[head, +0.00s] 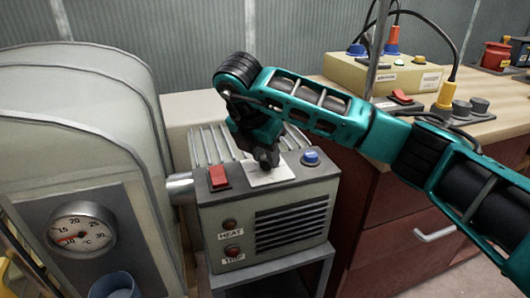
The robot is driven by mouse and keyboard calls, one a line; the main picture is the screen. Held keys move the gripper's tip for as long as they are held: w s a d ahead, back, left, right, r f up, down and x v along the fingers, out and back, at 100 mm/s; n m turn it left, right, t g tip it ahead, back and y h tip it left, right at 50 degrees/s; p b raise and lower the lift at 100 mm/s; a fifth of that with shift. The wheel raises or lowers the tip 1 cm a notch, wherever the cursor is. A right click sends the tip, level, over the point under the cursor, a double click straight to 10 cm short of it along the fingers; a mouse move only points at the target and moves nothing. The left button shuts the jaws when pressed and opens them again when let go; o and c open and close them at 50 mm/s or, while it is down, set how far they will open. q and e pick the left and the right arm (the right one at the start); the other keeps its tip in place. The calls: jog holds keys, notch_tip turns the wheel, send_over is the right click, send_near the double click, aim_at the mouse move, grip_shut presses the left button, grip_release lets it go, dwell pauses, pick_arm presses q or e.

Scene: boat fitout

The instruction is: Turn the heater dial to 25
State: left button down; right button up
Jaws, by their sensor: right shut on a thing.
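The heater (270,215) is a grey box with ribs at the back, a vent grille in front and lamps marked HEAT and TRIP. On its top is a white dial plate (272,175). My right gripper (267,158) points down over this plate and is shut on the heater dial, which is mostly hidden by the fingers. The dial's pointer and scale marks cannot be read. A round gauge in °C (82,230) on the panel at the left has a red needle pointing left, near the low numbers. My left gripper is not in view.
A red rocker switch (218,178) and a blue button (311,158) flank the plate closely. A cream control box (385,76) with cables and a red switch (401,97) stand on the bench at right. A rounded cream housing (70,120) fills the left.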

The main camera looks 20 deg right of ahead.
jog(key=o, duration=1.1)
jog(key=shift+c, duration=0.2)
pick_arm(q)
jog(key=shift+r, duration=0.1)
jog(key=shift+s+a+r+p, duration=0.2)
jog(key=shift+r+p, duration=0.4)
jog(key=shift+p, duration=0.45)
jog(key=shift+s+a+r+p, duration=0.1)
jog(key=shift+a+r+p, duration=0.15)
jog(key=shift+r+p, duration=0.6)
pick_arm(e)
jog(key=v, duration=1.3)
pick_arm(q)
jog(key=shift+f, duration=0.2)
pick_arm(e)
jog(key=shift+d+f, duration=0.1)
